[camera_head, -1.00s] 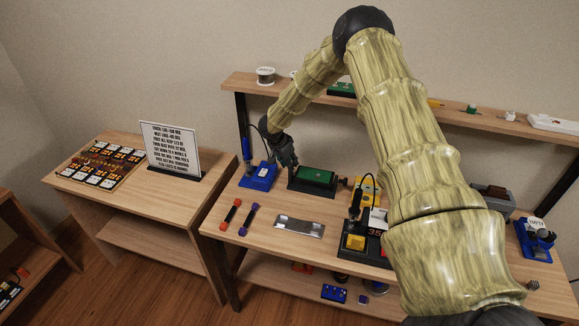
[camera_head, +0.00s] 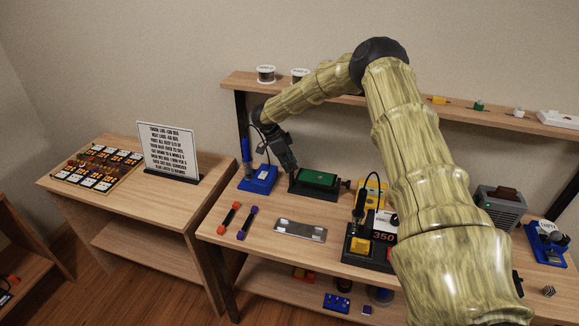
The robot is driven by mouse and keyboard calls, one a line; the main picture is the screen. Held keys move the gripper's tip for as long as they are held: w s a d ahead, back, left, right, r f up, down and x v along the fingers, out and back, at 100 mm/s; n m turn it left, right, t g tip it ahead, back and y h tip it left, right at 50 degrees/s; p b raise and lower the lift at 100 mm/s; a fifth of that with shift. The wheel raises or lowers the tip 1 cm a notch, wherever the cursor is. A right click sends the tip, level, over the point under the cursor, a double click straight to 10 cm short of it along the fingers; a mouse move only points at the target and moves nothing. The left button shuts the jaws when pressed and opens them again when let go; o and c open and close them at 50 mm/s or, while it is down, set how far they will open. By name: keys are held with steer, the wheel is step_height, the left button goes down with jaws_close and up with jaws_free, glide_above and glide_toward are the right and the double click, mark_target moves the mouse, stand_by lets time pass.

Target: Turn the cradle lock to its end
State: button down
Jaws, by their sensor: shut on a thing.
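The cradle (camera_head: 318,190) is a dark holder with a green board (camera_head: 319,178) lying in it, near the back of the workbench. My gripper (camera_head: 291,171) reaches down from the upper left to the cradle's left end. It is shut on a small part there, which I take to be the cradle lock. My fingers hide that part, so its angle cannot be told. A small dark knob shows at the cradle's right end.
A blue stand with an iron (camera_head: 260,178) is close left of my gripper. A yellow meter (camera_head: 371,192) and a soldering station (camera_head: 366,246) stand to the right. Red and purple tools and a metal plate (camera_head: 300,230) lie in front. A shelf (camera_head: 350,98) runs behind.

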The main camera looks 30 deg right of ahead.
steer(key=shift+f, duration=0.15)
stand_by(0.4)
steer(key=c, duration=1.2)
jaws_free()
steer(key=w+a+r, duration=0.1)
steer(key=w+a, duration=0.1)
steer(key=a, duration=0.2)
steer(key=w+a, duration=0.2)
steer(key=a, duration=0.1)
steer(key=w+a+r, duration=0.1)
steer(key=w+a, duration=0.1)
steer(key=a, duration=0.2)
steer(key=shift+w+a+r, duration=0.1)
steer(key=shift+a+r, duration=0.2)
steer(key=shift+r, duration=0.05)
